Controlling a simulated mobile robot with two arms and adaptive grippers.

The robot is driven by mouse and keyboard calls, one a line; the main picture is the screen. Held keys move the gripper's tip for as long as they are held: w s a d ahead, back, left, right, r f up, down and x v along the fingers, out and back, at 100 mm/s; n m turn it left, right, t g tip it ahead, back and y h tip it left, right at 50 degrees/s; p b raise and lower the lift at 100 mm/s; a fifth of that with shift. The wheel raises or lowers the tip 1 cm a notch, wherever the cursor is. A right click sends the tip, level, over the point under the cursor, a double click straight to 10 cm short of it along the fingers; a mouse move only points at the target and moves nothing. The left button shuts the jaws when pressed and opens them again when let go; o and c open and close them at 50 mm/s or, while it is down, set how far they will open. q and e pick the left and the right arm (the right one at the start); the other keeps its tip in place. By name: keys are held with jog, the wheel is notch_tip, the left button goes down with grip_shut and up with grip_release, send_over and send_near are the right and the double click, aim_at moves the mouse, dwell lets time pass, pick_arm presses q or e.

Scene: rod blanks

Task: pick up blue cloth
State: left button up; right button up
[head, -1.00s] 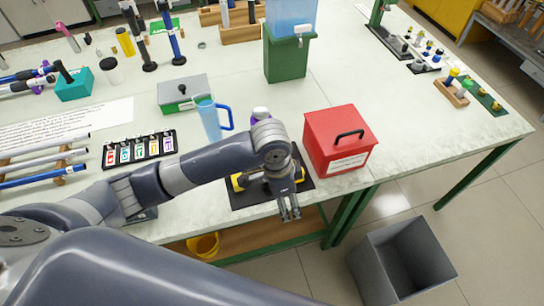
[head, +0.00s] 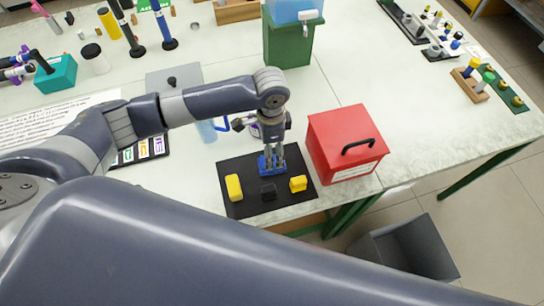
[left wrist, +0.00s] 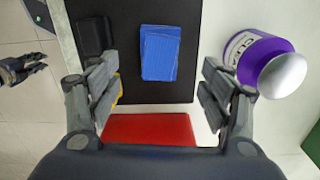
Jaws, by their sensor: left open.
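The blue cloth (left wrist: 160,53) lies folded on a black mat (head: 238,207). In the left wrist view it is ahead, between the lines of the two fingers. In the head view my left gripper (head: 271,170) points down over the cloth and partly hides it. My left gripper (left wrist: 160,85) is open, with nothing between its fingers. A small dark gripper, seemingly my right one (left wrist: 38,68), shows over the floor at the left of the wrist view; its opening is unclear.
Yellow pieces (head: 233,187) (head: 298,183) and a black piece (head: 268,191) lie on the mat. A red box (head: 335,135) stands right of it. A purple bottle (left wrist: 240,50) with a pale lid stands beside the mat. A grey bin (head: 425,250) is on the floor.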

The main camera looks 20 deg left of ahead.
pick_arm(q)
jog(key=shift+s+d+f, duration=0.1)
jog(key=shift+s+f, duration=0.15)
jog(key=shift+f, duration=0.85)
jog(key=shift+w+f+p, duration=0.15)
jog(key=shift+f+p, duration=0.2)
jog(key=shift+p, duration=0.05)
notch_tip(320, 180, down, 4)
jog(key=shift+w+p, duration=0.1)
jog(key=shift+p, duration=0.5)
jog(key=shift+f, duration=0.2)
jog(key=shift+c, duration=0.7)
jog(key=c, duration=1)
pick_arm(e)
jog(key=s+r, duration=0.2)
jog(key=shift+s+a, duration=0.1)
jog(key=shift+s, duration=0.25)
